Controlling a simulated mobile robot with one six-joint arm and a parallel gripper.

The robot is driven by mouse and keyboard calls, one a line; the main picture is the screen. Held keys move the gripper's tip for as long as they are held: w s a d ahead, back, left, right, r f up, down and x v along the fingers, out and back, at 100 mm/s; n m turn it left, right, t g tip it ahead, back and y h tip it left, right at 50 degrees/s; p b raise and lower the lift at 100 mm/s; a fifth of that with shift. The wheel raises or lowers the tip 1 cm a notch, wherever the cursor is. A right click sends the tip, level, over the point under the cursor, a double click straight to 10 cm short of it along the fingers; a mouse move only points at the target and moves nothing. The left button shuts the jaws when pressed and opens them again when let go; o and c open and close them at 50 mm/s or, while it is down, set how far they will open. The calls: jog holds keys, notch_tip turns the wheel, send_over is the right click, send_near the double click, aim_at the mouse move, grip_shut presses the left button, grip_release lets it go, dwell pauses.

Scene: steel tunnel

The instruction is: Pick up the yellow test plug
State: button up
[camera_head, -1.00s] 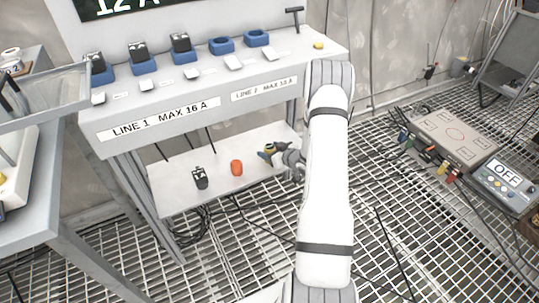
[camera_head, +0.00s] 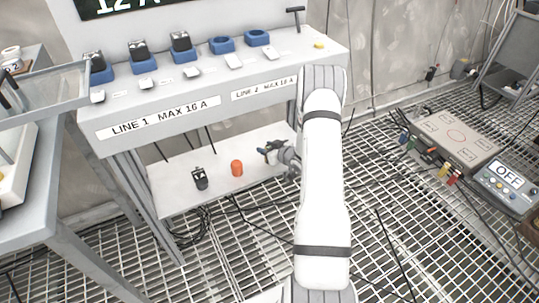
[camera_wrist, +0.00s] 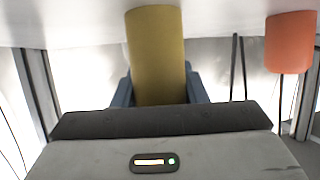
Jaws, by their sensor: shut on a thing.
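The yellow test plug (camera_wrist: 157,50) is a plain yellow cylinder in the middle of the wrist view. The blue fingers of my gripper (camera_wrist: 158,88) are shut on it, one on each side. In the head view my gripper (camera_head: 268,152) is low over the right part of the lower shelf (camera_head: 215,190), under the bench top. The plug is hardly visible there, hidden by the fingers. I cannot tell whether it touches the shelf.
An orange cylinder (camera_head: 237,168) stands left of my gripper; it also shows in the wrist view (camera_wrist: 290,42). A black plug (camera_head: 200,179) stands further left. The bench top (camera_head: 325,62) overhangs the shelf. Cables lie on the grated floor.

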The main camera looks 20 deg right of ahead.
jog(key=shift+c, duration=1)
jog(key=shift+r, duration=0.1)
